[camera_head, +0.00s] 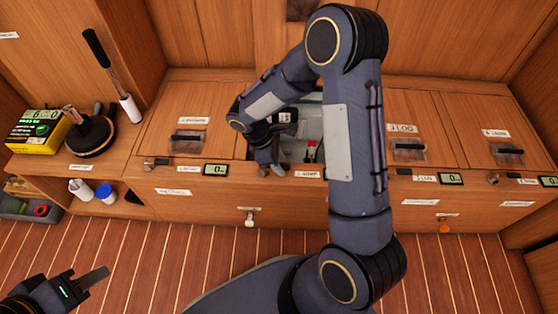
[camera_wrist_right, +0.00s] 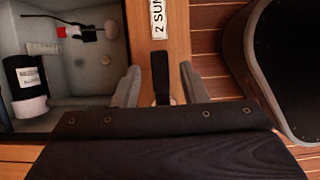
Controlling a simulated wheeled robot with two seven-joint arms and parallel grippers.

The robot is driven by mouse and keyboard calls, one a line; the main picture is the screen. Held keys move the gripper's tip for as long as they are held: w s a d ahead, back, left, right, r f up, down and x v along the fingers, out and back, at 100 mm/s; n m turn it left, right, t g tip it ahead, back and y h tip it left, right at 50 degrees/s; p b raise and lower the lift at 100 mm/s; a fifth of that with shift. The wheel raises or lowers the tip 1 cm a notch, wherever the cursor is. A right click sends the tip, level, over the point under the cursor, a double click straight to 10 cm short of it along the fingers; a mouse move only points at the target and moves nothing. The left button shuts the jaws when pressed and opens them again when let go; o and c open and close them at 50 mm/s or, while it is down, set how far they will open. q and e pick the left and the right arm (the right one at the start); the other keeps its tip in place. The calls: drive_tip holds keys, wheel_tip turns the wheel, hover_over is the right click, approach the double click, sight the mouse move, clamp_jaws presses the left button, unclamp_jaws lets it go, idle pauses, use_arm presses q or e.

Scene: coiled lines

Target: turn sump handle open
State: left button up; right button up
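The sump handle (camera_wrist_right: 161,78) is a dark bar in the right wrist view, just below the label "2 SUM…" (camera_wrist_right: 157,18) on the wooden ledge. My right gripper (camera_wrist_right: 160,86) is open, with one grey finger on each side of the handle and visible gaps to it. In the head view my right gripper (camera_head: 271,168) points down at the front edge of the sump compartment (camera_head: 310,130) and hides the handle there. The label "2 SUMP" (camera_head: 307,174) is beside it. My left gripper (camera_head: 95,283) is at the lower left, far from the handle; its finger gap is unclear.
Small displays (camera_head: 215,170) sit along the front ledge.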

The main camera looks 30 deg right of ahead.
clamp_jaws()
idle(0.3)
drive_tip(key=m+p, duration=0.1)
drive_tip(key=s+a+m+g+p, duration=0.1)
drive_tip(key=m, duration=0.1)
drive_tip(key=shift+r+m+y, duration=0.15)
drive_tip(key=shift+m+y, duration=0.15)
drive_tip(key=shift+y, duration=0.1)
drive_tip(key=m, duration=0.1)
drive_tip(key=a+m+y+p, duration=0.1)
drive_tip(key=m, duration=0.1)
drive_tip(key=s+m+g, duration=0.1)
drive_tip(key=shift+a+m+y+p, duration=0.3)
drive_tip(key=shift+p, duration=0.05)
drive_tip(key=m, duration=0.1)
drive_tip(key=a+m+y+p, duration=0.1)
drive_tip(key=m, duration=0.2)
drive_tip(key=shift+a+m+y+p, duration=0.3)
drive_tip(key=shift+a+y+p, duration=0.05)
drive_tip(key=shift+a+y, duration=0.05)
drive_tip(key=shift+w+a+m+y+p, duration=0.15)
drive_tip(key=shift+a+m+y+p, duration=0.3)
drive_tip(key=shift+m, duration=0.8)
drive_tip(key=shift+w+a+m+y+p, duration=0.2)
drive_tip(key=shift+a+m+y, duration=0.35)
drive_tip(key=shift+m, duration=0.7)
drive_tip(key=shift+t, duration=0.3)
drive_tip(key=shift+o, duration=0.4)
unclamp_jaws()
